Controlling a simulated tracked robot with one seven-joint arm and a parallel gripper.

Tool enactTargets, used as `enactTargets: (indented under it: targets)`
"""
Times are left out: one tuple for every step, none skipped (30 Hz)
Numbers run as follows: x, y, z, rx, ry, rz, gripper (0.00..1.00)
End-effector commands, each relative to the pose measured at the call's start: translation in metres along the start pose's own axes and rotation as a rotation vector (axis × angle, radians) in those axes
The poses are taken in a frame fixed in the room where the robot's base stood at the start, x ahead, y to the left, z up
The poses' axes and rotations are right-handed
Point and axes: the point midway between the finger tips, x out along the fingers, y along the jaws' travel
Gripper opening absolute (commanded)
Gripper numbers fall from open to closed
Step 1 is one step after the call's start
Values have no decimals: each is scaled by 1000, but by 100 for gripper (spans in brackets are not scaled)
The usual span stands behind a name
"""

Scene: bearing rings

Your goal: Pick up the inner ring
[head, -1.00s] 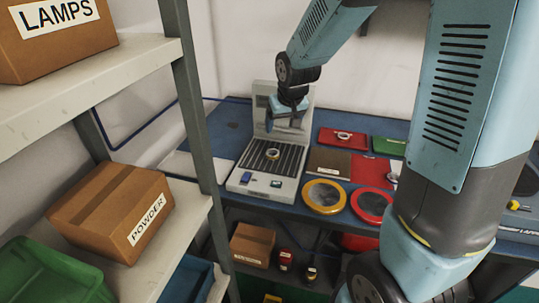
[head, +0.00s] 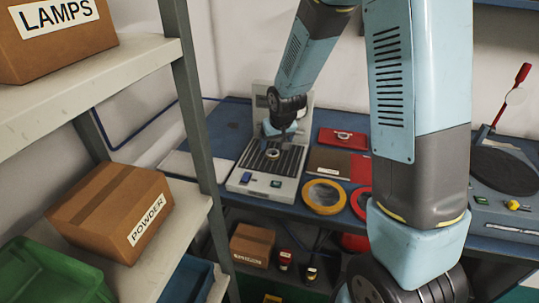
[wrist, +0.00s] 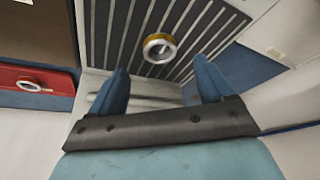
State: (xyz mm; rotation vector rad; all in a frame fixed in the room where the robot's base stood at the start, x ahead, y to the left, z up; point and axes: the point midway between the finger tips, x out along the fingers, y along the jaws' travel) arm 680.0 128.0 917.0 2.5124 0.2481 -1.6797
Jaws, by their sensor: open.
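A small ring (wrist: 159,36), silvery with a golden outer edge, lies flat on the dark slatted plate of a grey machine. In the head view the ring (head: 272,154) is just below my gripper (head: 279,134). My gripper (wrist: 161,78) is open and empty in the wrist view, its two blue fingers apart. The ring shows beyond the gap between the fingertips, not between them. A second silvery ring (wrist: 28,84) is on a red tray at the left of the wrist view. I cannot tell by label which is the inner ring.
The machine's upright back (head: 299,122) stands close behind my gripper. A brown board (head: 325,162), a yellow ring-shaped item (head: 308,199) and a red one (head: 357,204) are to its right on the blue bench. A shelf post (head: 200,130) stands left.

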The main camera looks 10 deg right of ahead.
Motion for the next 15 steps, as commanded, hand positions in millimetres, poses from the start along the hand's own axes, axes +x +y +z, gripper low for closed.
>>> enactTargets:
  targets:
    - [2,0,0,0,-1,0,80]
    - [4,0,0,0,-1,0,80]
    - [6,0,1,0,-2,0,80]
    - [9,0,1,0,-2,0,80]
    - [12,0,2,0,-3,0,80]
    - [17,0,3,1,-3,0,80]
    - [22,0,3,1,-3,0,80]
    - [26,0,3,1,-4,0,80]
    - [30,0,4,1,-4,0,80]
    - [34,0,4,0,-3,0,80]
    - [37,0,4,0,-3,0,80]
    - [41,0,4,-1,-2,0,80]
    - [44,0,3,-1,-2,0,80]
    - [46,0,3,-1,-2,0,80]
    - [48,0,3,-1,-2,0,80]
